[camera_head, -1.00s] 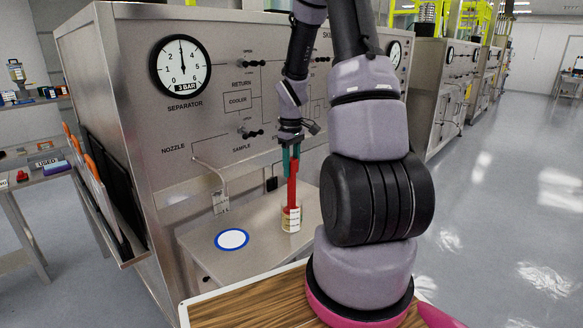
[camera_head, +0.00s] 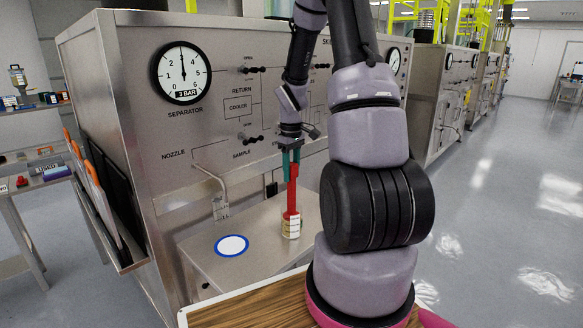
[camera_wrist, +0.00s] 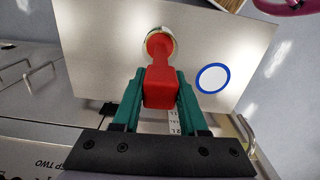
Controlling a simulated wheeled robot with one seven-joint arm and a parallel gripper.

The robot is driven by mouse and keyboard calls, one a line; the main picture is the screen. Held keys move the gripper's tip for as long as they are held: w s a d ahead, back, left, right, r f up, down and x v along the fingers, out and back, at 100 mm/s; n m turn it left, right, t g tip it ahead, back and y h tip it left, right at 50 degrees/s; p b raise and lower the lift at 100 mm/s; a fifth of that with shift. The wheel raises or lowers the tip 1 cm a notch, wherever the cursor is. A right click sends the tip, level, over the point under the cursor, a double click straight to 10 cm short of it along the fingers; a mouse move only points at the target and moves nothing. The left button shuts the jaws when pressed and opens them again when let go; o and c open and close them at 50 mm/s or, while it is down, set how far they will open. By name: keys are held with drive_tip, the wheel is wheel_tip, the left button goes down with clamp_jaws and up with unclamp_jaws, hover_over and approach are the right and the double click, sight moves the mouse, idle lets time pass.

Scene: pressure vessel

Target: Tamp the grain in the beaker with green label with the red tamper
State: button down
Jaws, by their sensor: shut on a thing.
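My gripper (camera_head: 291,158) points down over the steel bench, its green fingers shut on the upper part of the red tamper (camera_head: 292,190). The tamper stands about upright, and its wide lower end is at the mouth of a small clear beaker (camera_head: 291,232) on the bench. I cannot tell how deep it sits. The beaker's label looks pale in the head view; a hint of green shows at the rim in the wrist view. In the wrist view, the tamper (camera_wrist: 160,85) lies between both fingers and its round end covers most of the beaker's mouth. The grain is hidden.
A white disc with a blue rim (camera_head: 231,245) lies on the bench left of the beaker. A bent nozzle pipe (camera_head: 212,178) comes from the panel behind it. The steel cabinet (camera_head: 135,150) stands close behind. A wooden board (camera_head: 250,308) is in front.

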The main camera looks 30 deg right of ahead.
drive_tip(key=shift+f, duration=0.35)
drive_tip(key=shift+r, duration=1.45)
drive_tip(key=shift+f, duration=1.45)
